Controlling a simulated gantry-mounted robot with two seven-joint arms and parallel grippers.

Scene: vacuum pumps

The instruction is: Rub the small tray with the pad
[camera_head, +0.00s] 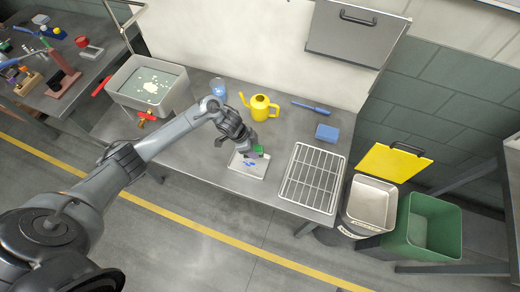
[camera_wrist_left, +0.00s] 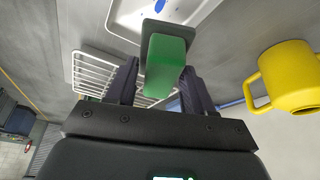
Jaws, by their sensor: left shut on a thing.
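The small white tray (camera_head: 236,168) lies near the front edge of the metal table, with blue stains on its floor. It also shows at the top of the left wrist view (camera_wrist_left: 118,22). My left gripper (camera_head: 248,151) is over the tray's far side, shut on the green grip of the pad (camera_wrist_left: 166,62). The pad's dark grey plate is beyond the grip and overlaps the tray's edge in the wrist view. The pad's green part also shows in the head view (camera_head: 259,149). I cannot tell whether the pad touches the tray. My right gripper is not in view.
A wire rack (camera_head: 313,180) lies right of the tray. A yellow watering can (camera_head: 260,108), a blue cup (camera_head: 218,88), a blue sponge (camera_head: 327,133) and a blue-handled brush (camera_head: 311,108) stand behind. A sink basin (camera_head: 118,101) is left. Bins (camera_head: 428,228) stand off the table's right end.

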